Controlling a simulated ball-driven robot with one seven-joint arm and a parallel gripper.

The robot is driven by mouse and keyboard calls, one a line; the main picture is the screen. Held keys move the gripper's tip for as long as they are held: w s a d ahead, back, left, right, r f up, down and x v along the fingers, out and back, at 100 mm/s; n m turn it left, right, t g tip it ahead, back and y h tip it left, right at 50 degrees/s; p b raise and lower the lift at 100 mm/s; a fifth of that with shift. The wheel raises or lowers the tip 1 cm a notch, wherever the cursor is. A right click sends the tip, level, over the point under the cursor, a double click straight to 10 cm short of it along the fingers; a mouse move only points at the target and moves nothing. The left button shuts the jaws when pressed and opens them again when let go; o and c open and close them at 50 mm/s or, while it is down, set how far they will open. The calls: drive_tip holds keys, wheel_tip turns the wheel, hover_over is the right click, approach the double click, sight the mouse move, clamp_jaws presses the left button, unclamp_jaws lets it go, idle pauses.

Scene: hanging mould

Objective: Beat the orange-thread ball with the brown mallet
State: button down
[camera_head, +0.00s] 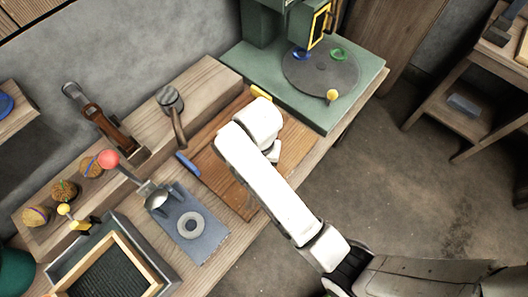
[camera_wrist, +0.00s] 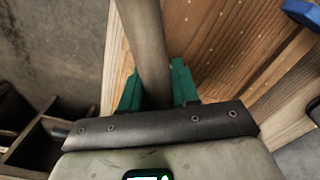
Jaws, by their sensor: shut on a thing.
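In the wrist view my gripper (camera_wrist: 157,90), with green fingers, is shut on a smooth grey-brown handle (camera_wrist: 145,40). The handle runs up out of the picture, so its head is not seen. In the head view my white arm reaches over the brown board, and the jaws are hidden. Several thread-wound brown-orange balls (camera_head: 65,191) sit in a row on the raised wood block at the left; I cannot tell which has the orange thread. A mallet-like tool with a grey head (camera_head: 170,98) and a brown tool (camera_head: 100,120) stand farther back along the block.
A green machine with a round plate (camera_head: 320,72) stands at the back right. A red-knobbed lever (camera_head: 109,159), a blue-grey mat (camera_head: 213,243) with a grey ring (camera_head: 190,225), and a wood-framed tray (camera_head: 152,268) occupy the front left. A blue bar (camera_head: 187,164) lies beside the board.

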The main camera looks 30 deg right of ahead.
wheel_tip(320, 180, up, 2)
drive_tip(key=shift+r+p, duration=0.15)
drive_tip(key=shift+p, duration=0.5)
drive_tip(key=shift+f, duration=0.2)
wheel_tip(320, 180, down, 4)
drive_tip(key=b, duration=0.2)
drive_tip(key=shift+f+b, duration=0.2)
drive_tip(key=shift+b, duration=0.2)
wheel_tip(320, 180, up, 5)
drive_tip(key=p, duration=0.5)
drive_tip(key=shift+f, duration=0.25)
drive_tip(key=shift+r+p, duration=0.5)
drive_tip(key=shift+r, duration=2.05)
